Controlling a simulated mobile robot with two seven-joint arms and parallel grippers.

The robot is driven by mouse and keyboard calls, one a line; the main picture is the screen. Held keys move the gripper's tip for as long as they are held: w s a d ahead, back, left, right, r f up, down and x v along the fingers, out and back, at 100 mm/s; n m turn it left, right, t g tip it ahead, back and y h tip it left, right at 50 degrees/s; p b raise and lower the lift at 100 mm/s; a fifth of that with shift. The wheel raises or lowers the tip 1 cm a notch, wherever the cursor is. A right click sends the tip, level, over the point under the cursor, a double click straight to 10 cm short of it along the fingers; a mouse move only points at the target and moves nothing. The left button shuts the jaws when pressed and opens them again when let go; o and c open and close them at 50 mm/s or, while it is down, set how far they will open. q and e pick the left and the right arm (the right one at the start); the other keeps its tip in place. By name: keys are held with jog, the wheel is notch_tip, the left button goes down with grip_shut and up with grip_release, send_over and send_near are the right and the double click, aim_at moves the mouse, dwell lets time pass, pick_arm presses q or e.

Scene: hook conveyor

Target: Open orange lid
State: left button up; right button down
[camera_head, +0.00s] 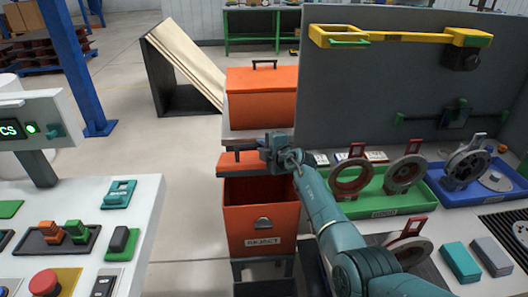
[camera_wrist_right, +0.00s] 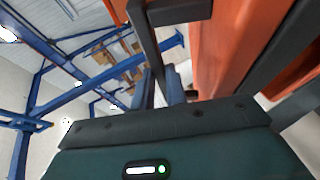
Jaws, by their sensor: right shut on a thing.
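An orange lid (camera_head: 237,164) shows as a tilted strip above the orange front bin (camera_head: 262,222), whose dark inside is partly visible. My right gripper (camera_head: 278,152) is at the lid's right part and shut on it. The exact contact is hidden in the head view. In the right wrist view, a dark bar and an orange surface (camera_wrist_right: 225,45) are close to the jaws (camera_wrist_right: 168,92). My left gripper is not in view.
Behind stands another orange box (camera_head: 262,100) with a black handle. At right, a green tray (camera_head: 385,203) and a blue tray (camera_head: 465,198) hold ringed parts. At left is a control panel (camera_head: 135,225) with a red button. Floor between is clear.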

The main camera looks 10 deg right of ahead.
jog(key=shift+g, duration=0.6)
jog(key=shift+w+r, duration=1.4)
jog(key=shift+r, duration=0.1)
jog(key=shift+m, duration=0.3)
